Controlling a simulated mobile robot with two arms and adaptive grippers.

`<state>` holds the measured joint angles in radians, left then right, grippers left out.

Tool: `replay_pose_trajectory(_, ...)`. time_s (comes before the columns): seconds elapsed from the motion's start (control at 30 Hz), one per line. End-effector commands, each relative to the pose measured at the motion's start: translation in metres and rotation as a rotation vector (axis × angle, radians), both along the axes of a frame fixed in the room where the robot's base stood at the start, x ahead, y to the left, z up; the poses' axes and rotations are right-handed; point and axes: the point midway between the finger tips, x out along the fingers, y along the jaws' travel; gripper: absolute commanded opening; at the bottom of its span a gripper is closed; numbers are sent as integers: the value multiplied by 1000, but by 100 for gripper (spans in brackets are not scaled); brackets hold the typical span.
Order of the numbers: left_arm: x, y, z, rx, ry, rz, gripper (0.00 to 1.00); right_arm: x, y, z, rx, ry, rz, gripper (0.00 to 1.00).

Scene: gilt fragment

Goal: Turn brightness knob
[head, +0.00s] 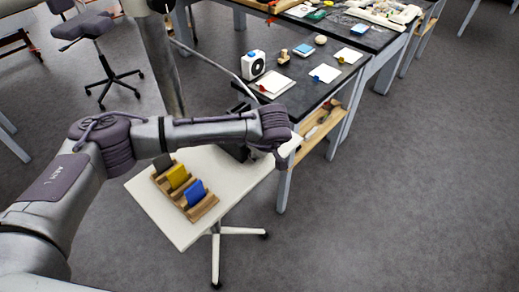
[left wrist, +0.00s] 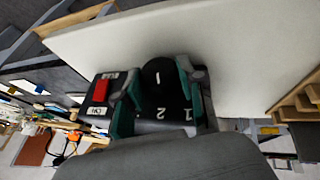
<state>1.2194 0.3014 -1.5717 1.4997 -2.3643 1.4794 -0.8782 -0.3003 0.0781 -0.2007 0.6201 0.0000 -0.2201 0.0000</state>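My left gripper (left wrist: 160,88) points at a black device in the left wrist view, its teal-padded fingers on either side of a round black knob (left wrist: 157,72) with a white mark. The pads look to be against the knob's sides, with no clear gap. Numbers 1 and 2 show on the device near the knob, and a red switch (left wrist: 100,91) sits to its left. In the head view, the black device (head: 236,150) stands on a small white table (head: 155,205), mostly behind my left arm, and the knob is hidden. My right gripper is in no view.
A wooden rack (head: 207,208) with grey, yellow and blue pieces stands on the white table. A long dark bench (head: 310,95) behind carries a white boxy item (head: 253,65), white cards and small blocks. Open floor lies to the right.

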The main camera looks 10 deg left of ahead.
Motion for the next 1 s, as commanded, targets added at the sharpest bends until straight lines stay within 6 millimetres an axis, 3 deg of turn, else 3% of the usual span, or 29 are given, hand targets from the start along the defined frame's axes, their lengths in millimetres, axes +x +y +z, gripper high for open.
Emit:
replay_pose_trajectory(0.1, 0, 0, 0, 0, 0, 0, 4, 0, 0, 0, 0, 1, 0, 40)
replay_pose_trajectory(0.43, 2, -1, -1, 38, 49, 1, 4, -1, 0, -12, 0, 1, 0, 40)
replay_pose_trajectory(1.0, 7, -5, -4, 271, 368, 3, 4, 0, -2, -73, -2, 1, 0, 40)
